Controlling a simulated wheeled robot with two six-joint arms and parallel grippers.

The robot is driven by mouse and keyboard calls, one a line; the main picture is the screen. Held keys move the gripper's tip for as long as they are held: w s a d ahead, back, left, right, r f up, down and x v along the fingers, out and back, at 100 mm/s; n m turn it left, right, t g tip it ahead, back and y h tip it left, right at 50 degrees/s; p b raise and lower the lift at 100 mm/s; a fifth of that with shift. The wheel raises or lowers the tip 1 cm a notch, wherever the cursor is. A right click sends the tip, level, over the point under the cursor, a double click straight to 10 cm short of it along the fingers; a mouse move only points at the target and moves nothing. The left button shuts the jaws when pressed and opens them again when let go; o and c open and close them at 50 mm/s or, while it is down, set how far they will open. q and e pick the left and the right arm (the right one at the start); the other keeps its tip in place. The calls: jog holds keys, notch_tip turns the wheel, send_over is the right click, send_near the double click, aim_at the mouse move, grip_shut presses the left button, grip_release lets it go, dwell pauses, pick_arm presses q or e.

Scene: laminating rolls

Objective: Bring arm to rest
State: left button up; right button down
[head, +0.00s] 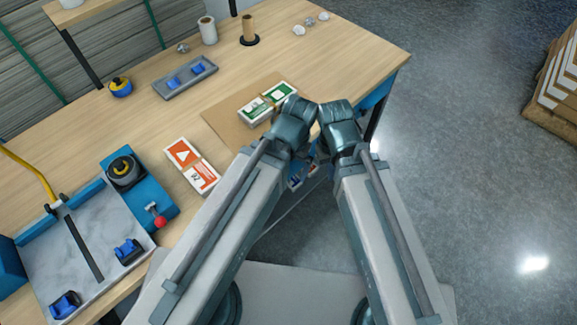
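My two arms reach up from the bottom of the head view, with their wrists close together near the table's front edge. My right gripper (316,158) shows only in part, folded down between the two forearms. My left gripper is mostly hidden behind its own wrist and forearm. Whether either gripper is open or shut cannot be seen. No held object is visible.
The wooden table (330,55) carries a brown board (225,118) with green-white cards (268,101). Orange-white cards (192,166) lie left of my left forearm.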

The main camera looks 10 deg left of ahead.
jog(key=shift+r+p, duration=0.95)
